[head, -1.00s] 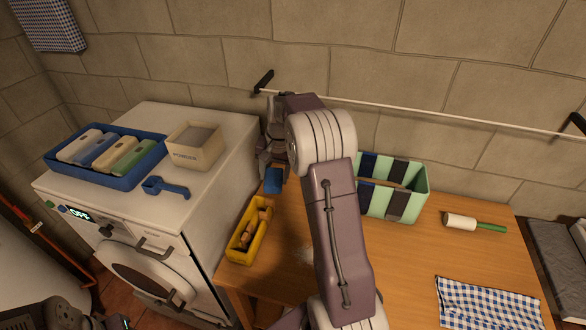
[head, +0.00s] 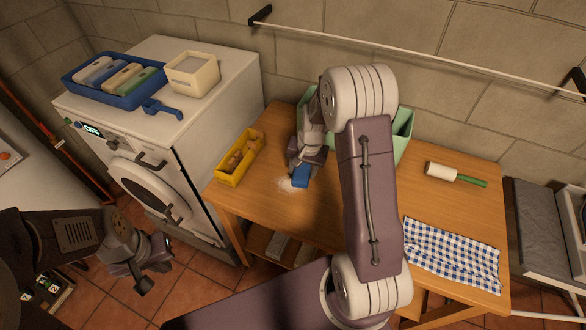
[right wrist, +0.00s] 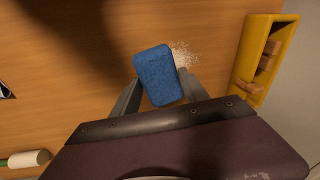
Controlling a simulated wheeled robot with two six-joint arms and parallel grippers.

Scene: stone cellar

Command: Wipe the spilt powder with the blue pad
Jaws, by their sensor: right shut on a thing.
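The blue pad (head: 301,176) is held between the fingers of my right gripper (head: 304,163), low over the wooden table (head: 350,222). In the right wrist view the pad (right wrist: 158,75) sits between the two fingertips (right wrist: 158,90). The spilt white powder (head: 286,185) lies on the table just left of the pad. In the right wrist view the powder (right wrist: 183,56) shows at the pad's upper right edge, partly hidden by it. I cannot tell whether the pad touches the table. My left gripper (head: 146,270) is low at the left, over the floor; its jaw opening is unclear.
A yellow box (head: 240,156) with wooden pieces stands left of the powder. A lint roller (head: 455,174) and a checked cloth (head: 452,255) lie at the right. A washing machine (head: 165,120) stands left of the table.

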